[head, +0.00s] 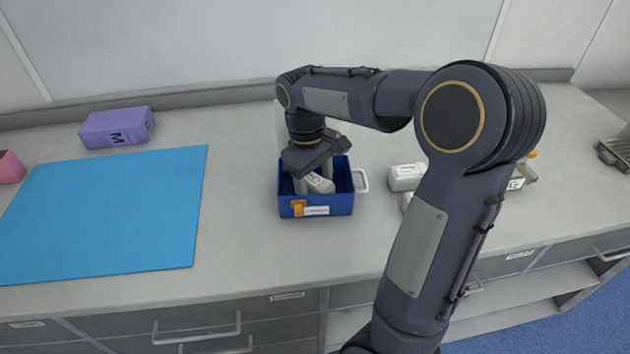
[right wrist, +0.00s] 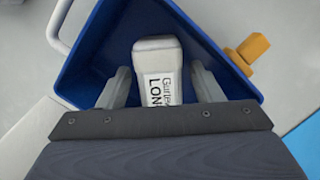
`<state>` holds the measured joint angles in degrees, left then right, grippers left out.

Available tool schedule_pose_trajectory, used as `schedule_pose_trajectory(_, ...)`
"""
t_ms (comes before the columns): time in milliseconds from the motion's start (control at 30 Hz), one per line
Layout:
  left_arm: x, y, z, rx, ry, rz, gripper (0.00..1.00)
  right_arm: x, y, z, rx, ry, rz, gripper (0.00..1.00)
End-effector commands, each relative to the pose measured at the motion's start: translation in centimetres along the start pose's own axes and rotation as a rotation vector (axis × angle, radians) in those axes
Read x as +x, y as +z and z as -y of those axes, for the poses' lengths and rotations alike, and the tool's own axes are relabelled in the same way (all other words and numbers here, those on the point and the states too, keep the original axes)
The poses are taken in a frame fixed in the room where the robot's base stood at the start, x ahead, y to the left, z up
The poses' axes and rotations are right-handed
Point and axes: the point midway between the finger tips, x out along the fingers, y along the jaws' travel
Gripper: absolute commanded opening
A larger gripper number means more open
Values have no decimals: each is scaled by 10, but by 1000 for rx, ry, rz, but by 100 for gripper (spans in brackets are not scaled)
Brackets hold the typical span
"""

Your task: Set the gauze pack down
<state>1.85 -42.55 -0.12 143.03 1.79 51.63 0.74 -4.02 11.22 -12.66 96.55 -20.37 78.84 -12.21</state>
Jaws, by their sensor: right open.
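The white gauze pack (head: 321,184) lies in the blue bin (head: 344,204) on the counter. In the right wrist view the pack (right wrist: 158,60) shows a printed label partly cut off by my gripper body. My right gripper (head: 314,178) reaches down into the bin from above. Its fingers stand apart, one on each side of the pack, with a visible gap on both sides in the right wrist view. The bin's floor under the pack is mostly hidden. My left gripper is not in view.
A blue mat (head: 110,215) lies on the left of the counter, with a purple box (head: 117,128) behind it and a pink object (head: 10,168) at the far left. White items (head: 405,177) stand right of the bin, partly behind my right arm. The counter between mat and bin is clear.

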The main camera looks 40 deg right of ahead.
Motion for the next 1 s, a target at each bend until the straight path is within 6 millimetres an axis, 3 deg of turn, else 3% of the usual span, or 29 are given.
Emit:
schedule_pose_trajectory(267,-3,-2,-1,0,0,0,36,-16,0,0,0,1,-3,60)
schedule_pose_trajectory(733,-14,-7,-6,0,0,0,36,-108,0,0,0,1,-2,60)
schedule_pose_trajectory(1000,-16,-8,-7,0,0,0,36,-120,12,5,8,-24,-42,60)
